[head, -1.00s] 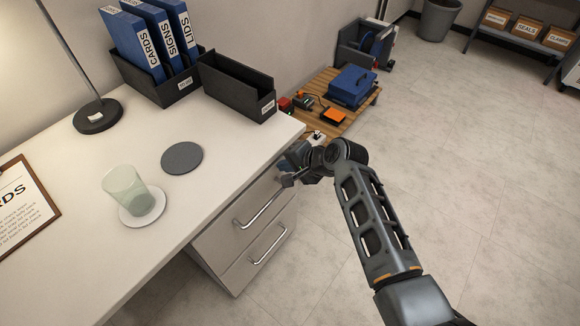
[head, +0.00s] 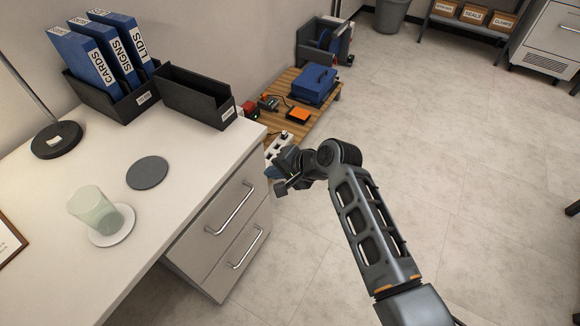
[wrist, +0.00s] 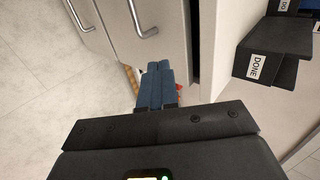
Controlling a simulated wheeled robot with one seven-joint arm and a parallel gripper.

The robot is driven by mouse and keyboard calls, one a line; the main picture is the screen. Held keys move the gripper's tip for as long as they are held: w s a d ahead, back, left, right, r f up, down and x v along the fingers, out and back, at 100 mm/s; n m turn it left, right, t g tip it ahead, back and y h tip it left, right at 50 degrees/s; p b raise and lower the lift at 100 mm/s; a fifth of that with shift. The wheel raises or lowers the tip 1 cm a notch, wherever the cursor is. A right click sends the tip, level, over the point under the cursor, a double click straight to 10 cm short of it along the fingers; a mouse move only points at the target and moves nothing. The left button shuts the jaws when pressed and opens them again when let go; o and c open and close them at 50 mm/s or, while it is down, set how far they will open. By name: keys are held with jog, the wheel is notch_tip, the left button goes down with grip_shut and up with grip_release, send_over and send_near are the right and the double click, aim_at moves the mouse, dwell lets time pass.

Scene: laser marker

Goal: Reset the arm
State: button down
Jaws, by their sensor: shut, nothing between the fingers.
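My gripper (head: 281,189) is at the end of my bent arm, in front of the desk's drawer cabinet in the head view. In the wrist view its blue-grey fingers (wrist: 156,84) are together with nothing between them. The fingers point toward the gap beside the drawer fronts and look clear of the handles. The upper drawer handle (head: 230,209) and lower drawer handle (head: 248,249) are to the left of my gripper. Both drawers look shut.
The white desk (head: 190,185) holds a glass (head: 93,209), a grey coaster (head: 147,173), a lamp (head: 56,140) and binder trays. A low wooden platform (head: 290,117) with a blue toolbox (head: 314,84) stands beyond. The floor to the right is open.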

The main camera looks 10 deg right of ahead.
jog(key=shift+v, duration=2.7)
jog(key=shift+f, duration=0.1)
jog(key=s+d+f+n+t+h, duration=0.15)
jog(key=s+d, duration=0.25)
jog(key=s, duration=0.4)
jog(key=s+d+f+t+h, duration=0.2)
jog(key=s+d, duration=0.2)
jog(key=s, duration=0.4)
jog(key=s+d+f+t+h, duration=0.15)
jog(key=s+d, duration=0.25)
jog(key=s, duration=0.4)
jog(key=s+d+r+n+t+h, duration=0.1)
jog(key=s+d+r+n+t, duration=0.1)
jog(key=s+r, duration=0.8)
jog(key=s+d+r+n+t+h, duration=0.1)
jog(key=s+d+r+n+t, duration=0.1)
jog(key=s+r, duration=0.8)
jog(key=shift+s+d+r+n+h, duration=0.3)
jog(key=shift+d+r+n, duration=0.15)
jog(key=shift+d+n, duration=0.3)
jog(key=shift+a, duration=0.1)
